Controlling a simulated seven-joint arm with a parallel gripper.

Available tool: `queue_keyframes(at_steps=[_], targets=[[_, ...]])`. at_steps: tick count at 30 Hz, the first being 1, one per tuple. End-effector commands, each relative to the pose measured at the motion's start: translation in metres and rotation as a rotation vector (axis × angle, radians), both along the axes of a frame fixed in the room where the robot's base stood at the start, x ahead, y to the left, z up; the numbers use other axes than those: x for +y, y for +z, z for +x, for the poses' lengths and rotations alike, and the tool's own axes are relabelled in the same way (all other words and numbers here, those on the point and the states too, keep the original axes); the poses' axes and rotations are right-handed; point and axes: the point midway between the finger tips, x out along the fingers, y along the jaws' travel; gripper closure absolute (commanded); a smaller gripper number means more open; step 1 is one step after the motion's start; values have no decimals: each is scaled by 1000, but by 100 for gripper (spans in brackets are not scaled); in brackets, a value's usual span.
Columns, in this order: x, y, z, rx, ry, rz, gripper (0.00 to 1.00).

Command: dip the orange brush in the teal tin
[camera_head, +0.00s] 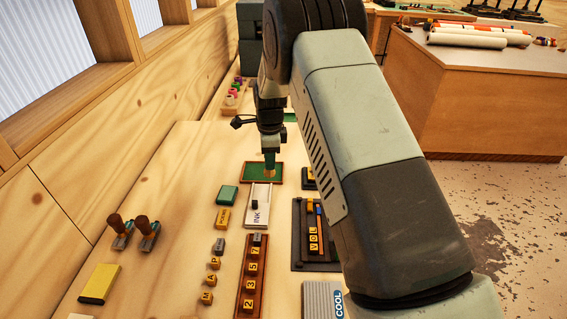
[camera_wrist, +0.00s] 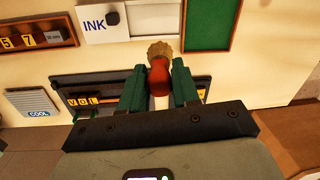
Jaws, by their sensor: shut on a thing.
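My gripper (camera_head: 270,156) points down over the bench, above the green panel with a reddish-brown frame (camera_head: 262,179). In the wrist view, its green fingers (camera_wrist: 159,76) are shut on the orange brush (camera_wrist: 159,66), which has a red-orange body, a pale handle end and tan bristles. I cannot tell whether the tip touches the panel.
The white INK card (camera_head: 260,217) lies in front of the green panel. A number tray (camera_head: 250,288) and a dark letter tray (camera_head: 299,246) lie nearer. Two wooden-handled stamps (camera_head: 147,227) stand left. Several coloured pots (camera_head: 234,92) stand behind. Bare bench lies left of the panel.

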Motion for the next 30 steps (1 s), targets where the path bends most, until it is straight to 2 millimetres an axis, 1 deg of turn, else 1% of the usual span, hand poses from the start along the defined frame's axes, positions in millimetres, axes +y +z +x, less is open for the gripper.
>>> queue_keyframes(at_steps=[1, 3, 6, 9, 12, 15, 17, 30], targets=[[21, -1, -3, -31, 88, 20, 100], [46, -3, -6, -76, 211, 52, 100], [79, -4, -10, -129, 364, 103, 100], [104, -3, -15, -165, 478, 145, 100], [119, -2, -18, -183, 544, 172, 100], [125, -5, -19, -191, 570, 183, 100], [126, -8, -19, -192, 573, 183, 100], [125, -51, -19, -190, 569, 183, 100]])
